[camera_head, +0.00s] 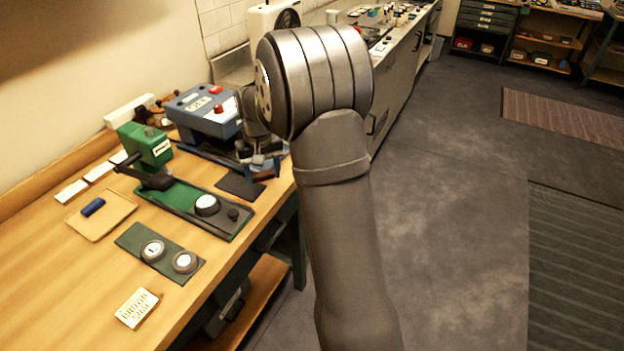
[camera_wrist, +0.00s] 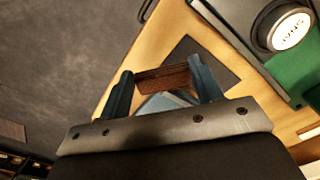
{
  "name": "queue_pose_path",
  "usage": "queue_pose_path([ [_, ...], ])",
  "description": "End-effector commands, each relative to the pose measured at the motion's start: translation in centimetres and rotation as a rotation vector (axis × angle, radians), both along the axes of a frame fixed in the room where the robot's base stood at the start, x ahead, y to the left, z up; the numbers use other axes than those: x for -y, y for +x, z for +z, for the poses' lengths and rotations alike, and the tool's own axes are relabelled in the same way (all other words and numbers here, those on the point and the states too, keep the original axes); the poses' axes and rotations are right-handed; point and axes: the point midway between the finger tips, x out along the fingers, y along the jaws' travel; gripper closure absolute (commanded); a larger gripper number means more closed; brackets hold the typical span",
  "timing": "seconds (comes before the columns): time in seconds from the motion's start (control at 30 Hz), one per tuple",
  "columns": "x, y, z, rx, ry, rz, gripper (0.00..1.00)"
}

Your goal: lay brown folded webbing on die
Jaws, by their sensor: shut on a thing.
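My gripper (camera_wrist: 163,82) is shut on the brown folded webbing (camera_wrist: 165,77), which spans its two teal fingers in the wrist view. The webbing is held over a dark mat (camera_wrist: 195,55) near the bench edge; the gap below is unclear. In the head view my gripper (camera_head: 262,162) is partly hidden by my arm, in front of the blue press. A round die with a white label (camera_head: 206,205) stands on the green press base, to the lower left of my gripper. It also shows at the upper right of the wrist view (camera_wrist: 288,28). The webbing is apart from it.
The green press (camera_head: 148,146) and the blue press (camera_head: 203,112) stand behind. Two more round labelled pieces (camera_head: 153,250) (camera_head: 185,262) sit on a dark green plate (camera_head: 131,238). A tray (camera_head: 88,228) holds a blue roll. A label card (camera_head: 136,308) lies in front. The bench's left front is clear.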

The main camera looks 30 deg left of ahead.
Motion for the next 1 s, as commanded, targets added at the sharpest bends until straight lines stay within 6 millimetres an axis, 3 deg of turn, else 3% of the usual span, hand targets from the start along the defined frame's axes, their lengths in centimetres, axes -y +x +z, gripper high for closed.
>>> queue_pose_path([
  [0.03,-1.9,-2.0,0.9,0.001,0.002,0.043,0.63],
  [0.2,-6.3,-7.6,3.3,0.001,0.001,0.148,0.63],
  [0.4,-8.6,-11.5,4.9,0.000,0.000,0.218,0.63],
  [0.67,-9.4,-12.9,5.1,0.000,-0.001,0.241,0.63],
  [1.0,-9.3,-12.9,1.8,-0.002,-0.002,0.240,0.63],
])
